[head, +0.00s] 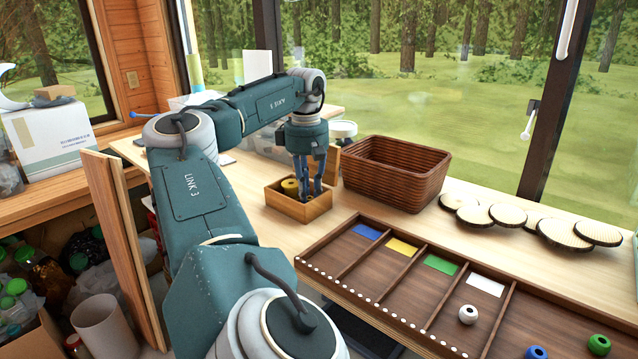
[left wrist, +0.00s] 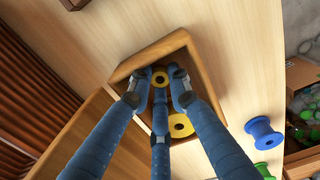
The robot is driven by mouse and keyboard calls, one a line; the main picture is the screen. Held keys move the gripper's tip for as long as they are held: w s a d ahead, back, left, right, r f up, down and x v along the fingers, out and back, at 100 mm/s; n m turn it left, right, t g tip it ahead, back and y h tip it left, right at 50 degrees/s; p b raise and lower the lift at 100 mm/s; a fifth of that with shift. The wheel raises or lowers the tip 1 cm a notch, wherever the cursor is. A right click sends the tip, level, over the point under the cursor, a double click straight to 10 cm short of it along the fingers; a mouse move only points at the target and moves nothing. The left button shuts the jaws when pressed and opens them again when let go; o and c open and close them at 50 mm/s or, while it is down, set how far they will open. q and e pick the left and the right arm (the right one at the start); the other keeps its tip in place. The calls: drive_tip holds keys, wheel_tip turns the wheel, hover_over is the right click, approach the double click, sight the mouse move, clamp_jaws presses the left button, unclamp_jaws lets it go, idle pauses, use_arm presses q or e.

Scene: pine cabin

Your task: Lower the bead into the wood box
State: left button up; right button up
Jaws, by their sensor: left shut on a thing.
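The wood box (head: 291,208) is a small open box on the light wood table, and it also shows in the left wrist view (left wrist: 199,56). My left gripper (head: 307,195) reaches down into the box; its blue fingers also show in the left wrist view (left wrist: 159,92). The fingers mostly hide this bead in the head view. Another yellow piece (left wrist: 180,125) lies in the box beside the fingers. I cannot tell whether the held bead touches the floor. My right gripper is not in view.
A brown slatted basket (head: 397,172) stands right of the box. A compartment tray (head: 395,290) with colour patches lies nearer, holding white (head: 468,314), blue (head: 536,353) and green (head: 599,345) beads. Wood slices (head: 507,214) lie at right. A blue spool (left wrist: 263,133) is beside the box.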

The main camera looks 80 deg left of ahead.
use_arm(q)
drive_tip(key=o, duration=0.8)
drive_tip(key=shift+s, duration=0.1)
drive_tip(key=shift+d, duration=0.1)
drive_tip(key=shift+d+r, duration=0.1)
drive_tip(key=shift+s+r, duration=0.2)
drive_tip(key=shift+r, duration=5.75)
